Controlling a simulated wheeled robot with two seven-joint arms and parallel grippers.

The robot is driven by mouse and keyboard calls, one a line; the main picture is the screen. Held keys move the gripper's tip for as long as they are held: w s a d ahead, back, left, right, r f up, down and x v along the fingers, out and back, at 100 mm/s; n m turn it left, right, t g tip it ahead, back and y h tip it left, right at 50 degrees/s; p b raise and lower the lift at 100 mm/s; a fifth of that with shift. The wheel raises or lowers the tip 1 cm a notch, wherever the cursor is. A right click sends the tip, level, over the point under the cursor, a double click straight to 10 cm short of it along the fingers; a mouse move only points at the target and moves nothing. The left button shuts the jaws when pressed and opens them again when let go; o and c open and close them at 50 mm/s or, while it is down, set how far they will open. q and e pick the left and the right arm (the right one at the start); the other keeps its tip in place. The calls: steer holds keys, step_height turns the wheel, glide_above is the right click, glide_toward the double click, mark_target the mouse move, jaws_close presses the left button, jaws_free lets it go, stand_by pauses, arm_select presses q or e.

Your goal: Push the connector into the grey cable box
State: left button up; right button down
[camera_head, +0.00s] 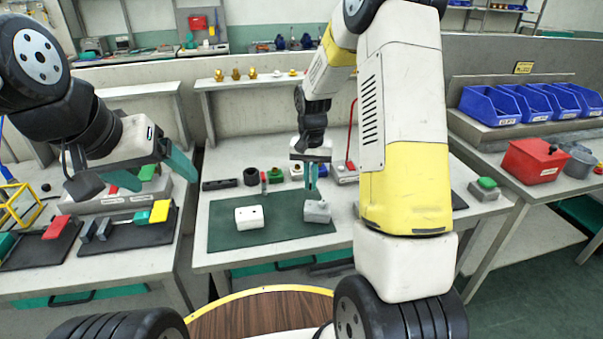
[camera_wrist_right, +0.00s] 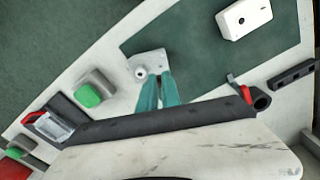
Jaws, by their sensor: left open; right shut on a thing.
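The grey cable box (camera_head: 317,214) stands on the right part of the green mat. In the right wrist view, the box (camera_wrist_right: 152,58) shows a round port on its face. My right gripper (camera_head: 312,194) points down at the box from above, its teal fingertips (camera_wrist_right: 163,76) close together at the box's edge. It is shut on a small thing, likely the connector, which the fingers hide. I cannot tell whether that thing touches the port. My left gripper (camera_head: 150,178) is open and empty, above the left table and far from the box.
A white box (camera_head: 249,217) stands on the mat (camera_head: 222,238), left of the grey one; it also shows in the right wrist view (camera_wrist_right: 244,17). A black ring (camera_head: 250,177) and a black strip (camera_head: 220,184) lie behind. Blue bins (camera_head: 490,106) and a red box (camera_head: 533,162) stand right.

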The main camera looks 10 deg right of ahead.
steer(key=shift+f, duration=2.9)
steer(key=shift+f, duration=0.25)
steer(key=c, duration=1.5)
jaws_free()
steer(key=shift+r, duration=3.05)
steer(key=shift+r, duration=0.1)
step_height(320, 180, up, 8)
glide_above(310, 206)
steer(key=shift+f, duration=0.2)
